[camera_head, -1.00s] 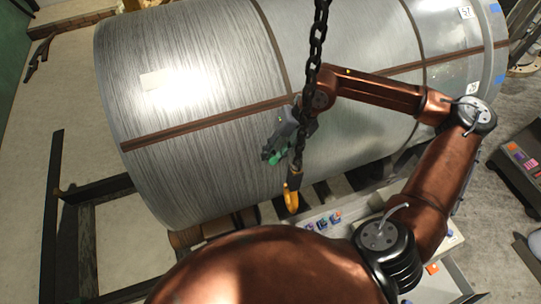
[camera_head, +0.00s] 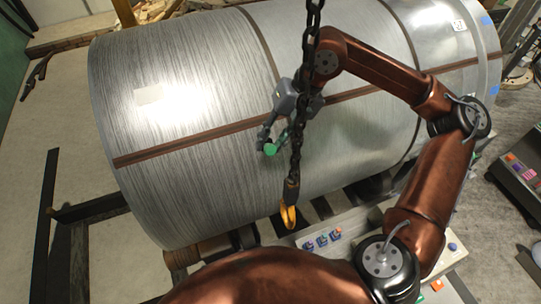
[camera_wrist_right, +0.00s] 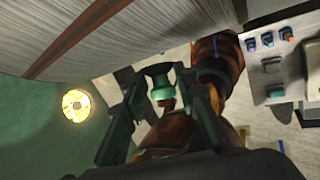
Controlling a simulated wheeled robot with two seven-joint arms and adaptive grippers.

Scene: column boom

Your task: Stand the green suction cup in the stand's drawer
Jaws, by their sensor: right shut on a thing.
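The green suction cup (camera_head: 270,149) is between the fingertips of my right gripper (camera_head: 274,139), in front of the big grey coil. In the right wrist view, the green cup (camera_wrist_right: 160,84) shows between the two dark fingers of the gripper (camera_wrist_right: 158,92), which is shut on it. The pale stand (camera_head: 368,228) is below and to the right of the gripper, partly hidden by my copper arm. I cannot clearly make out its drawer. My left gripper is not in view.
A black chain (camera_head: 312,50) with a yellow hook (camera_head: 288,216) hangs right beside my right gripper. The large coil (camera_head: 190,120) fills the space behind. Several small coloured pieces (camera_head: 322,240) sit on the stand. A dark control box (camera_head: 520,165) is at the right.

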